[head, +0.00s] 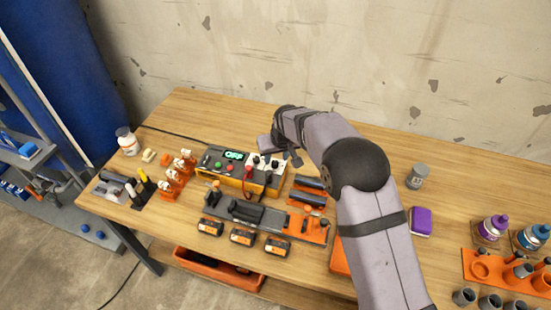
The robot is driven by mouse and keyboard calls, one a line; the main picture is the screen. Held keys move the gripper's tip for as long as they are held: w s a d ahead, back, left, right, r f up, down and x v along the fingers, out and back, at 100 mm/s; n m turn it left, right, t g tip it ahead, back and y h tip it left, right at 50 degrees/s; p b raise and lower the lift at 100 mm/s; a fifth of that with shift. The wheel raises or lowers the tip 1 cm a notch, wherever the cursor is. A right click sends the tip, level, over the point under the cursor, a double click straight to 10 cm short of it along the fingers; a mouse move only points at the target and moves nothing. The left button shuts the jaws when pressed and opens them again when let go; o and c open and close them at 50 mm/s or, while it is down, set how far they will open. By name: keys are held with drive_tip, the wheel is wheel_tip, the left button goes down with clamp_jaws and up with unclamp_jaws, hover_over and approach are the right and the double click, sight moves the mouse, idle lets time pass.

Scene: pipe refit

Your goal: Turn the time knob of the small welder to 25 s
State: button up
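Red and green buttons sit on the panel below the display. Pale and dark knobs (257,160) sit at the right end of the panel; their markings are too small to read. My gripper (281,158) is just above and right of these knobs, at the welder's right end. Its fingers are small and dark, so I cannot tell whether they are open or touch a knob.
Orange holders with white fittings (178,172) stand left of the welder. A grey tool tray (240,212) and several dark-and-orange blocks (242,237) lie in front. A purple box (421,221) and grey jar (417,176) stand right of my arm. The bench behind the welder is mostly clear.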

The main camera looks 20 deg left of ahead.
sight(275, 162)
drive_tip(key=shift+p+x, duration=0.5)
drive_tip(key=shift+x, duration=1.4)
clamp_jaws()
